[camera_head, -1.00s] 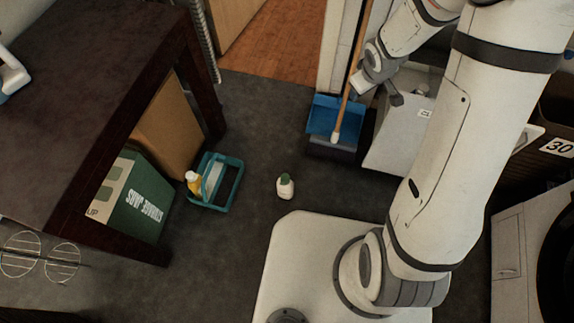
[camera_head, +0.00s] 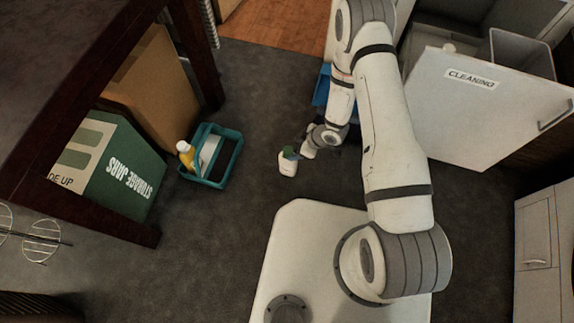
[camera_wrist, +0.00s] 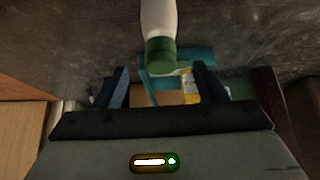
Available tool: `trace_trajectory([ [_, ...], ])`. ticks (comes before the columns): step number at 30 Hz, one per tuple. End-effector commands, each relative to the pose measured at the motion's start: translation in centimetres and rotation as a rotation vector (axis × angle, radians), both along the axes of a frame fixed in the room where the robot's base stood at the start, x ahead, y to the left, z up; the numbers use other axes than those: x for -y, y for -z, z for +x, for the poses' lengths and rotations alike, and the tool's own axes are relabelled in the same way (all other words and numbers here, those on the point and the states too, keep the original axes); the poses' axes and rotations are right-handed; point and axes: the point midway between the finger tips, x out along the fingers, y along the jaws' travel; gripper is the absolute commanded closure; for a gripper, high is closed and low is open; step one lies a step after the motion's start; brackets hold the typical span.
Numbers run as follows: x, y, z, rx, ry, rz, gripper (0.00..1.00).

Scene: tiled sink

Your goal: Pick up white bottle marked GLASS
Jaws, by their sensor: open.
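A small white bottle with a green cap (camera_head: 287,165) stands on the dark floor in the head view, in front of my base. In the wrist view the white bottle (camera_wrist: 159,45) shows at top centre, its green cap towards my gripper. No GLASS marking can be read on it. My gripper (camera_wrist: 160,82) is open, with its two dark fingers on either side of the cap's line in the wrist view. In the head view my gripper (camera_head: 297,155) is close by the bottle's cap, on its right side. Whether it touches cannot be told.
A teal caddy (camera_head: 233,160) with a yellow bottle (camera_head: 186,154) stands to the left. A green storage box (camera_head: 115,165) is under the dark table (camera_head: 60,80). A white door marked CLEANING (camera_head: 470,120) stands at the right. Floor between caddy and bottle is clear.

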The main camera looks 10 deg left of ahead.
Motion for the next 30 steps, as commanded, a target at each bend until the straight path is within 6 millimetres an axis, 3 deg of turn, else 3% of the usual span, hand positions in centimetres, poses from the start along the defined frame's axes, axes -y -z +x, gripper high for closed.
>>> trace_trajectory([
  [15,-2.9,5.8,0.2,0.001,0.002,-0.002,0.35],
  [23,-3.1,5.8,0.2,0.001,0.004,-0.002,0.35],
  [30,-3.0,5.8,0.2,0.001,0.004,-0.002,0.54],
])
